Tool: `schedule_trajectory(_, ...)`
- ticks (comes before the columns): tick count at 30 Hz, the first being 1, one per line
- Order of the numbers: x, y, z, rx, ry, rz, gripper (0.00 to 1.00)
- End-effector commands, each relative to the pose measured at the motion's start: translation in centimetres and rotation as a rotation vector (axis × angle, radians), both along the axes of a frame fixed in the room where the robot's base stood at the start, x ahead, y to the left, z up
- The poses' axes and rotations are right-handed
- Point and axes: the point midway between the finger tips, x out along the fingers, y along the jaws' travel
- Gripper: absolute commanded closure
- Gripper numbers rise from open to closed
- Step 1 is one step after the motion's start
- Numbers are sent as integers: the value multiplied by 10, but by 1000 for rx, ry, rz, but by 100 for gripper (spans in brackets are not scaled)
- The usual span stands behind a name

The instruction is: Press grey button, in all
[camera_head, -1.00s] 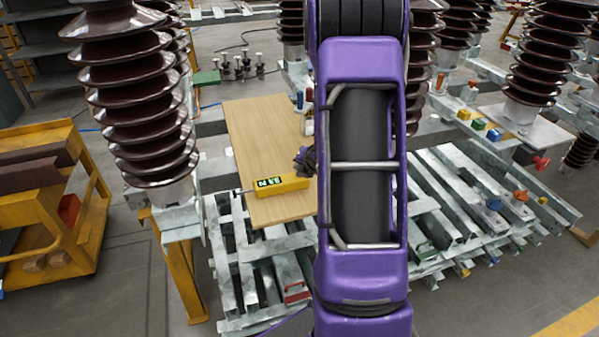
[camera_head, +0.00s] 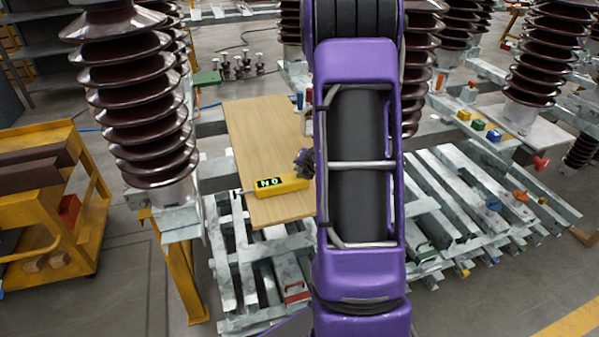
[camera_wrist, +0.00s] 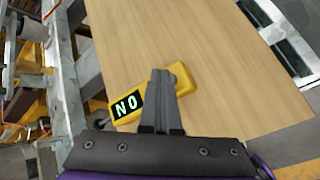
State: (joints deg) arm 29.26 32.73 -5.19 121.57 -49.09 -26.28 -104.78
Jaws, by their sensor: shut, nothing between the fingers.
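A yellow box-shaped device (camera_head: 290,186) lies on a wooden board. Its dark display (camera_head: 268,183) shows light characters that look like "NO" or "N0". The device also shows in the wrist view (camera_wrist: 184,86), with its display (camera_wrist: 127,104) at the left. My gripper (camera_wrist: 160,73) is shut and empty, its fingertips over the device's right part. A greyish patch, perhaps the grey button, shows beside the fingertips, mostly hidden. I cannot tell whether the tips touch it. In the head view my purple arm covers most of the gripper.
The wooden board (camera_head: 262,130) is otherwise largely clear, with small items at its right edge. A metal rod sticks out of the device's left end. Tall brown insulators (camera_head: 135,90) stand around. A yellow cart (camera_head: 50,200) stands at the left. Metal beams (camera_head: 470,200) lie at the right.

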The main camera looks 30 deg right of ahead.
Motion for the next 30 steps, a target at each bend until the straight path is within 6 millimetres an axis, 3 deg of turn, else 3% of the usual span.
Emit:
schedule_trajectory(7, 0, 1, 15, 0, 1, 1, 100)
schedule_trajectory(20, 0, 0, 19, -1, 0, 1, 100)
schedule_trajectory(30, 0, 0, 51, -1, 0, 1, 100)
